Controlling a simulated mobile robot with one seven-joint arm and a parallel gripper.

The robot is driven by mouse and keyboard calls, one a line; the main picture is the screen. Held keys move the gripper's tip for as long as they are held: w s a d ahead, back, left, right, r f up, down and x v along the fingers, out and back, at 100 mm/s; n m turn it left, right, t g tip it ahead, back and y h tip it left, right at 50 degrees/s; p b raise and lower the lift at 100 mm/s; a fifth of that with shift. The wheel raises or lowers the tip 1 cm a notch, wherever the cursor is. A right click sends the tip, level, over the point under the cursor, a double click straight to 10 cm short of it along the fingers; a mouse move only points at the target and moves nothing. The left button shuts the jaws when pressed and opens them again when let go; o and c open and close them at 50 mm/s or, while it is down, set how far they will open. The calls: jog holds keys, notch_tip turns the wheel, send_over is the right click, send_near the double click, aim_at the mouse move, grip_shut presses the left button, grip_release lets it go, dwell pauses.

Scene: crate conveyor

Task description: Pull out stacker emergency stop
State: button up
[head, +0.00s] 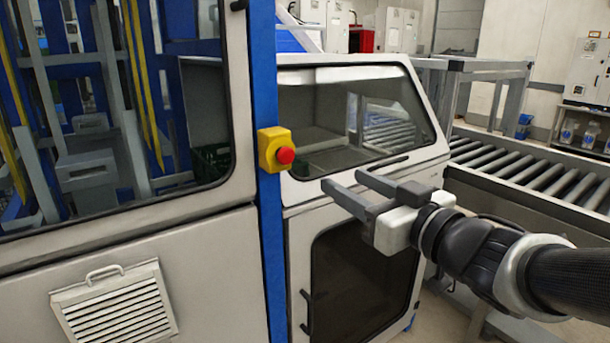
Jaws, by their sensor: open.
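The emergency stop is a red round button (285,156) on a yellow box (268,150). The box is fixed to the blue upright post (272,230) of the stacker, between its two window panels. My gripper (342,182) is open and empty. Its two grey fingers point left, toward the post, and appear a little below and to the right of the button, apart from it. Whether the button is pressed in or out cannot be told from this view.
The stacker's grey cabinet with a slanted window (350,110) stands behind my gripper. A vented panel with a handle (115,305) is at lower left. A roller conveyor (540,175) runs at the right. Open air lies between my fingers and the button.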

jog(key=p, duration=0.2)
send_near(288, 155)
jog(key=shift+y, duration=0.4)
jog(key=x, duration=0.8)
jog(key=shift+w+a+f, duration=0.1)
jog(key=shift+w+f, duration=0.1)
jog(key=shift+w, duration=0.25)
